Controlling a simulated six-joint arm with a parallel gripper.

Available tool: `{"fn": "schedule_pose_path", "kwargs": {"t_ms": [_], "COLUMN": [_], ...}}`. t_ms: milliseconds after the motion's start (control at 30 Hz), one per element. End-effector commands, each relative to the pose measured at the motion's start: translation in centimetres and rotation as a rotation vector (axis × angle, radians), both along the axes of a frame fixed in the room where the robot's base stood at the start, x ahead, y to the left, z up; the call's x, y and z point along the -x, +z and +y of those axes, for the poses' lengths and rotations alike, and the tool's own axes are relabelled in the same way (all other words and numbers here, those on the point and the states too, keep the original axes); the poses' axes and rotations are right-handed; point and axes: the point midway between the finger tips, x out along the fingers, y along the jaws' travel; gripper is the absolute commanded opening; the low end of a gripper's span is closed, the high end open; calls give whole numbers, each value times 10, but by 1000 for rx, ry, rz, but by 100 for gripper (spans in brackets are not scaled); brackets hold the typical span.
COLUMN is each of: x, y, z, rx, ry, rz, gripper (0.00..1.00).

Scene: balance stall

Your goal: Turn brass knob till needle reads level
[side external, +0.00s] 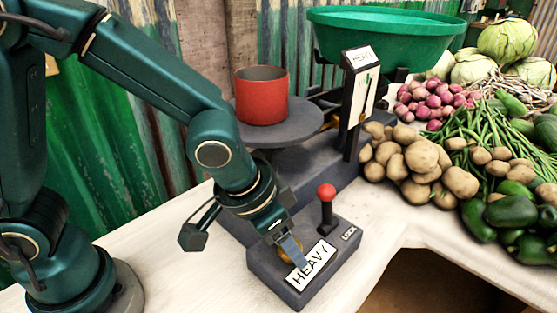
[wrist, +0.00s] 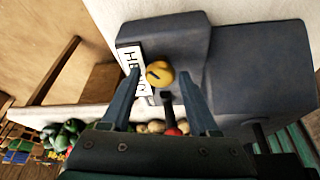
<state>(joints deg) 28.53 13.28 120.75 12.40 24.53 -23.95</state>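The brass knob (wrist: 160,74) sits on the dark base block of the balance, with a dark slot on its face. In the side view the knob (side external: 284,252) is partly hidden by my fingers. My gripper (wrist: 160,72) is open, its two fingers on either side of the knob with a gap showing at each. In the side view my gripper (side external: 293,250) is low over the block beside the HEAVY label (side external: 312,264). The white dial plate (side external: 362,85) stands upright; its thin dark needle (side external: 368,86) is too small to read exactly.
A red-topped lever (side external: 326,193) marked LOCK stands close right of my gripper. A red cylinder (side external: 261,97) sits on the round grey platform (side external: 300,127). A green pan (side external: 385,38) is at the back. Potatoes (side external: 412,165) and other vegetables fill the right.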

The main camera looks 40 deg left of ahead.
Motion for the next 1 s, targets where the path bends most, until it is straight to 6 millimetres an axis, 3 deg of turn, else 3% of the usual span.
{"fn": "schedule_pose_path", "kwargs": {"t_ms": [33,133,567,1000], "x": [0,0,0,0], "y": [0,0,0,0], "z": [0,0,-1,-4], "rx": [0,0,-1,-3], "ry": [0,0,71,400], "rz": [0,0,0,-1], "gripper": [38,0,0,0]}}
